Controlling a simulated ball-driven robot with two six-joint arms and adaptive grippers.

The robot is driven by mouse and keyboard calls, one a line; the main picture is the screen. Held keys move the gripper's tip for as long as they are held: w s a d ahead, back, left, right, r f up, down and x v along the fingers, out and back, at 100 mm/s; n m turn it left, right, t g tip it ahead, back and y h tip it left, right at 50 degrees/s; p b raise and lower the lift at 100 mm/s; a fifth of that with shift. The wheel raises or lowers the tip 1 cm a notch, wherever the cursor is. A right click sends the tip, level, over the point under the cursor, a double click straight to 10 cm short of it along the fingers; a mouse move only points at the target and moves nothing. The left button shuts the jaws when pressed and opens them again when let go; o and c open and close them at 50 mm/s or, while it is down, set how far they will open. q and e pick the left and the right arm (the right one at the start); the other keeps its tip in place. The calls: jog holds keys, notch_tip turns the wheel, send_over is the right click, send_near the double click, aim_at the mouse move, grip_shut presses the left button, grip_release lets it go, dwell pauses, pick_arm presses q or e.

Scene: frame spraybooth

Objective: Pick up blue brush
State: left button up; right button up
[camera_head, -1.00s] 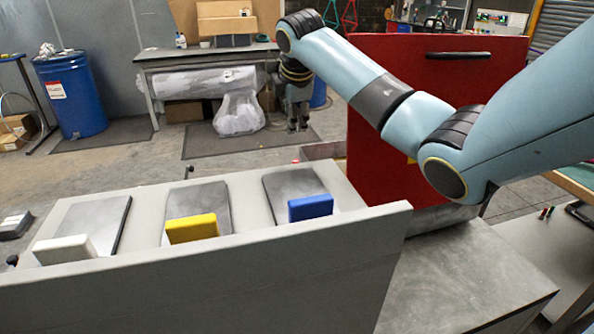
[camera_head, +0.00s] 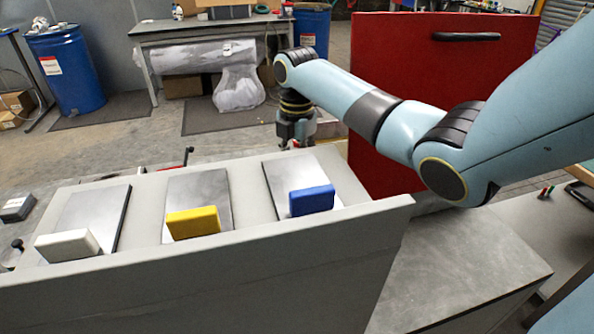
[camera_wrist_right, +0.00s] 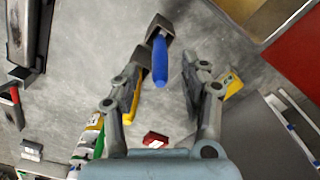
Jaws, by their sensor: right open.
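The brush with a blue handle (camera_wrist_right: 160,62) and a dark head shows in the right wrist view, between and beyond the fingertips. My right gripper (camera_wrist_right: 166,70) is open, its fingers on either side of the blue handle in the picture; I cannot tell how far below the brush is. In the head view my right gripper (camera_head: 296,142) points down just behind the grey panel stand, which hides what is under it. A yellow-handled tool (camera_wrist_right: 134,98) lies beside the left-hand finger in the wrist view, partly hidden by it. My left gripper is not in view.
White (camera_head: 67,246), yellow (camera_head: 193,222) and blue (camera_head: 311,200) blocks rest against plates on the grey stand (camera_head: 240,262). A red panel (camera_head: 400,100) stands right of my gripper. The wrist view also shows a small red item (camera_wrist_right: 155,140) and several coloured bottles at lower left.

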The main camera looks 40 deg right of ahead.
notch_tip(320, 180, down, 2)
jog(key=shift+f, duration=0.2)
grip_shut()
dwell(0.4)
